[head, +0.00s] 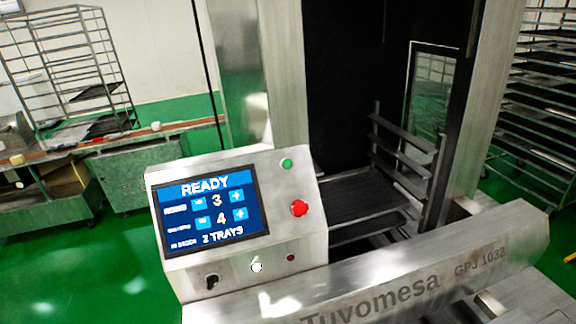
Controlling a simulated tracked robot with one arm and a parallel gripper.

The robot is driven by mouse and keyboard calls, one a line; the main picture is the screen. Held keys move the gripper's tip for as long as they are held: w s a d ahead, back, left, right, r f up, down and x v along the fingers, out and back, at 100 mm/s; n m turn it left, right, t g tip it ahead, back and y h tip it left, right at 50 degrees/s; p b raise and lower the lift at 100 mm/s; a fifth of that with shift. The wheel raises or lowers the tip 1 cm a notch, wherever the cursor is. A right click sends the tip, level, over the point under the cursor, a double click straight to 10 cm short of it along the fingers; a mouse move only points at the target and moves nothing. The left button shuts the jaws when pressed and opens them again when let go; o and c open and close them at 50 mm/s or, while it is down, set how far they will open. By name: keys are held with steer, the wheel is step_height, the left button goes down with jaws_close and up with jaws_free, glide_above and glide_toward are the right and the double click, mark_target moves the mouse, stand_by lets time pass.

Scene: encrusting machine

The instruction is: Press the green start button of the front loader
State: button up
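The front loader's control panel (290,245) is a grey metal box at the middle left of the head view. Its green start button (287,163) is small and round, near the panel's top right. A larger red button (299,208) sits below it. The blue screen (212,213) reads READY, with the numbers 3 and 4 and the words 2 TRAYS. A black knob (211,282) and a small red light or button (291,258) are along the lower panel. My gripper is not in view, and nothing covers the green button.
The machine's body, marked Tuvomesa (370,300), runs along the bottom right. Behind the panel is a dark opening with a metal rack (405,165). Wire racks (65,65) stand at back left and far right (540,100). A work table (130,165) stands left; green floor (110,265) is clear.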

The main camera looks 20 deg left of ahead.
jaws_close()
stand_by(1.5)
